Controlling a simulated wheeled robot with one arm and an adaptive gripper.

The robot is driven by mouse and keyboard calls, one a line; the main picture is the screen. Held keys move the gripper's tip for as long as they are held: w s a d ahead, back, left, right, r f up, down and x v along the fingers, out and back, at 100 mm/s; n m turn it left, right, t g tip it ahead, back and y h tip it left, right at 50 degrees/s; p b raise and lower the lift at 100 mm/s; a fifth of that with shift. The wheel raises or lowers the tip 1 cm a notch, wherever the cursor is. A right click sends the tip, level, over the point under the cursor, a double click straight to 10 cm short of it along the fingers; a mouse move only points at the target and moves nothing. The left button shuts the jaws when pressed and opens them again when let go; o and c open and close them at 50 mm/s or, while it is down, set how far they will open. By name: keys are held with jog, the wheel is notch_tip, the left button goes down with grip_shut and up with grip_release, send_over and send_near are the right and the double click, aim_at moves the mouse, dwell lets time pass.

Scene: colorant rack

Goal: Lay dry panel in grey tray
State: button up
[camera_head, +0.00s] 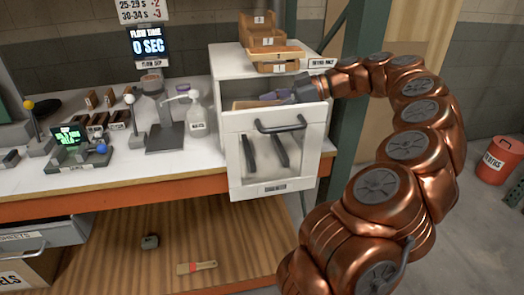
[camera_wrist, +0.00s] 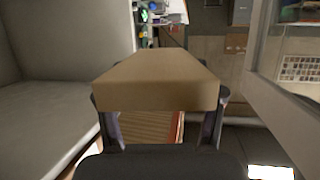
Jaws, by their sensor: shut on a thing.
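My gripper (camera_head: 278,95) reaches from the right into the open upper part of a white cabinet (camera_head: 240,145) on the bench. In the wrist view my gripper (camera_wrist: 160,103) is shut on a tan panel (camera_wrist: 157,90), with a finger on each side of it. The panel sticks out ahead of the fingers. In the head view a tan edge (camera_head: 246,104) shows inside the cabinet by the fingers; most of it is hidden by the cabinet front. I cannot make out a grey tray for certain in either view.
The cabinet front has a dark handle (camera_head: 280,124). Wooden trays (camera_head: 268,40) stand on top. A brush (camera_head: 197,267) lies on the lower shelf. A red bucket (camera_head: 502,160) stands at right.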

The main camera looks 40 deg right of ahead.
jog(key=shift+f, duration=0.35)
notch_tip(320, 180, down, 6)
jog(key=shift+f+p, duration=0.2)
jog(key=shift+p, duration=0.35)
jog(key=shift+f+b, duration=0.55)
jog(key=shift+f, duration=1.05)
jog(key=shift+f, duration=0.15)
jog(key=o, duration=1.2)
jog(key=shift+r+p, duration=0.2)
jog(key=shift+p, duration=0.7)
